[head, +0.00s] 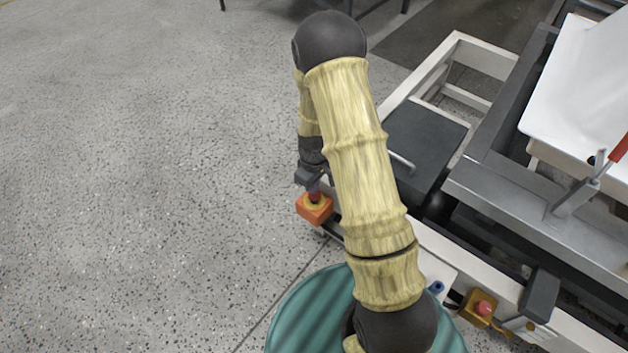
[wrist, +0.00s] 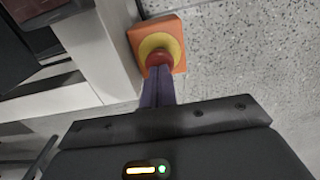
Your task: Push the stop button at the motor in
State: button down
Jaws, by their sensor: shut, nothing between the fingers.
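The stop button is a red knob on a yellow disc on an orange box (head: 313,210), fixed at the side of the white machine frame near the dark motor housing (head: 425,148). In the wrist view the red knob (wrist: 158,58) sits on its yellow ring, with the orange box (wrist: 178,27) around it. My gripper (head: 315,192) is shut and empty, its purple fingers pointing down at the knob. In the wrist view the fingertips (wrist: 158,72) overlap the near edge of the red knob; I cannot tell whether they touch or press it.
A second red button on an amber box (head: 480,306) sits at the lower right of the frame. A white tub shell (head: 585,90) lies on the grey machine, with a red-handled clamp (head: 590,185) beside it. The speckled floor to the left is clear.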

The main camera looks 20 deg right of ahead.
jog(key=shift+f, duration=0.25)
jog(key=shift+s+f, duration=0.15)
jog(key=shift+f, duration=0.9)
jog(key=shift+r+p, duration=0.9)
notch_tip(320, 180, up, 13)
jog(key=p, duration=0.6)
jog(key=shift+r, duration=0.1)
